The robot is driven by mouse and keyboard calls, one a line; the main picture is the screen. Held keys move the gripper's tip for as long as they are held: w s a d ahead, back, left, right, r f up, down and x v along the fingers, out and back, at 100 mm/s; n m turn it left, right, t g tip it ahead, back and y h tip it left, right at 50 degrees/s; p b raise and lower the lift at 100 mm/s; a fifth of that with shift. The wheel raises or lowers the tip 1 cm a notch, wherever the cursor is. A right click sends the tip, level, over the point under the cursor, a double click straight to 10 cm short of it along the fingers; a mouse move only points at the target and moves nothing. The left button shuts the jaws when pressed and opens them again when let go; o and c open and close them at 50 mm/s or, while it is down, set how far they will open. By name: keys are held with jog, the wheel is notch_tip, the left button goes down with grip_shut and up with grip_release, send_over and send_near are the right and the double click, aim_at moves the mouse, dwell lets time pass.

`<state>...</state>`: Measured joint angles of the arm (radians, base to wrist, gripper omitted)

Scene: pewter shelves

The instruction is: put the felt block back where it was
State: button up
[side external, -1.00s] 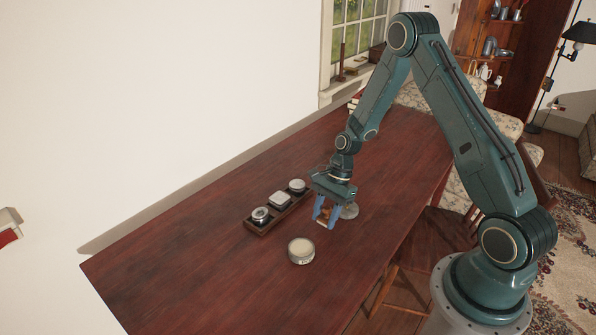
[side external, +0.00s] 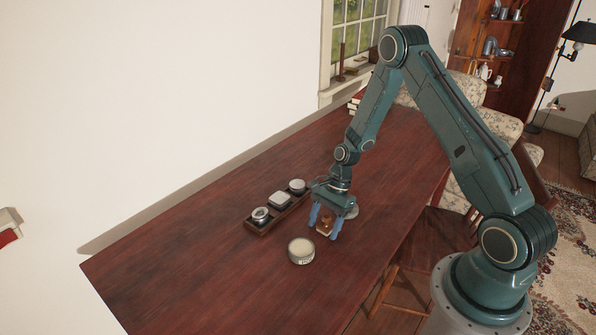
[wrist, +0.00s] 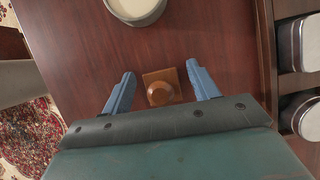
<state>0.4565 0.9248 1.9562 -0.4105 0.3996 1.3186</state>
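A brown wooden block with a round knob, which I take for the felt block (wrist: 160,87), is between my fingers in the wrist view. Its underside is hidden. In the side view the block (side external: 325,222) is partly covered by the fingers. My gripper (side external: 326,222) points down over the table. In the wrist view my gripper (wrist: 161,86) has its two blue fingers apart, with a gap on each side of the block. I cannot tell how far the fingertips are above the table.
A round tin (side external: 301,251) with a pale top stands in front of my gripper. A dark wooden tray (side external: 267,226) with three tins lies to the left. The near left table (side external: 190,270) is clear.

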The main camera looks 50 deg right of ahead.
jog(key=shift+r, duration=0.15)
jog(key=v, duration=1.2)
dwell(0.7)
notch_tip(320, 180, up, 9)
jog(key=n+h, duration=0.2)
jog(key=n, duration=0.2)
send_over(331, 228)
jog(key=s+a+r+n+t+h, duration=0.15)
jog(key=s+a+r+n, duration=0.3)
jog(key=r, duration=0.45)
jog(key=s+a+r+n+t, duration=0.1)
jog(key=s+r+n, duration=0.1)
jog(key=s, duration=0.3)
jog(key=s+a+r+n+t+h, duration=0.1)
jog(key=s+a+r+n, duration=0.1)
jog(key=s+n, duration=0.3)
jog(key=s+a+r+n+t, duration=0.1)
jog(key=s+r+n+t, duration=0.1)
jog(key=s, duration=0.3)
jog(key=shift+a+r+n, duration=0.25)
jog(key=shift+r+n, duration=0.1)
jog(key=shift+n, duration=0.3)
